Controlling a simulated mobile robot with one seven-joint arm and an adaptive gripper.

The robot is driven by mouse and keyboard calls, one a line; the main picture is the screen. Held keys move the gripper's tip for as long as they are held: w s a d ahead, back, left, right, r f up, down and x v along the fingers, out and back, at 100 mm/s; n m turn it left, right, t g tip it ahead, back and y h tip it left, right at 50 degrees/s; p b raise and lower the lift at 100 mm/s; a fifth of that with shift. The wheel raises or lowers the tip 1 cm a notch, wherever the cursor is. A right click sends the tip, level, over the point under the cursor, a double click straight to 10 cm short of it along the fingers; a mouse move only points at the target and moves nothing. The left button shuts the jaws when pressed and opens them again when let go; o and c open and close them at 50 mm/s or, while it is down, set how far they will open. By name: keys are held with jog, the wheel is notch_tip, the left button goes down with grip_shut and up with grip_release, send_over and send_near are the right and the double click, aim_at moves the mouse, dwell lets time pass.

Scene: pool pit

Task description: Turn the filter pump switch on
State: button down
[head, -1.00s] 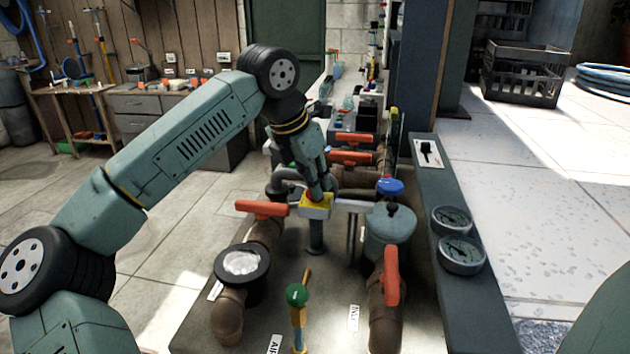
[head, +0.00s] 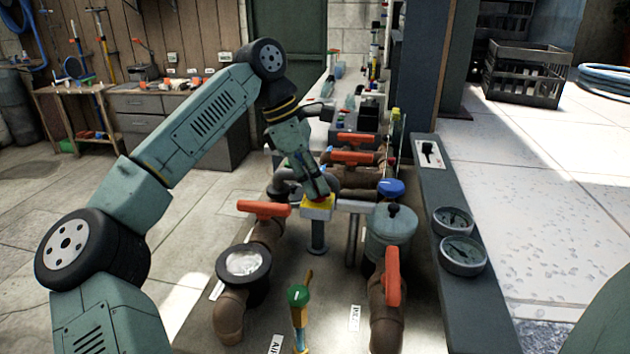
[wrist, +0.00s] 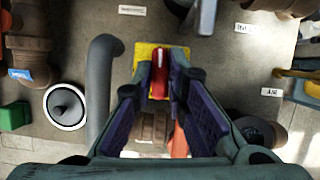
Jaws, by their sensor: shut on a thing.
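A yellow box (head: 318,210) stands on a grey post among the pipes, with a red lever on it. My gripper (head: 321,196) reaches down to it from the upper left, tilted. In the wrist view the red lever (wrist: 160,72) stands on the yellow face (wrist: 144,58), between the fingertips of my gripper (wrist: 160,84), which is shut on it. The fingers hide part of the box. A white plate with a black toggle (head: 429,153) is on the dark ledge at right, apart from my gripper. I cannot read which one is the filter pump switch.
Orange-handled valves (head: 263,209) surround the box, with another (head: 393,276) in front at right. A grey lidded pot (head: 390,230) is close by on the right. Two gauges (head: 463,255) sit on the ledge (head: 440,200).

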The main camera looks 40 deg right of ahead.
jog(key=shift+m, duration=0.6)
jog(key=c, duration=1.6)
grip_release()
jog(key=shift+y, duration=0.3)
jog(key=v, duration=1.2)
jog(key=shift+w, duration=0.1)
